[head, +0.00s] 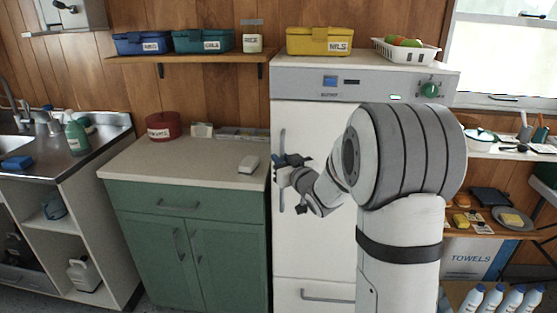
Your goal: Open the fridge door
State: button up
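The white fridge (325,240) stands in the middle of the head view, under a grey control panel with a green knob. Its large upper door (318,122) looks shut, flush with the body. A long vertical grey handle (282,140) runs along the door's left edge. My gripper (281,172) is at the middle of this handle, its dark fingers overlapping it in the picture. I cannot tell whether the fingers touch or close around the handle. My arm hides much of the door's right side.
A green cabinet (155,235) with a pale worktop stands directly left of the fridge. A yellow box (320,41) and a white basket (405,51) stand on top of the fridge. A lower drawer (312,292) is below the door. Cluttered shelves are at the right.

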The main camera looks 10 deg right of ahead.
jog(key=shift+w, duration=0.1)
grip_shut()
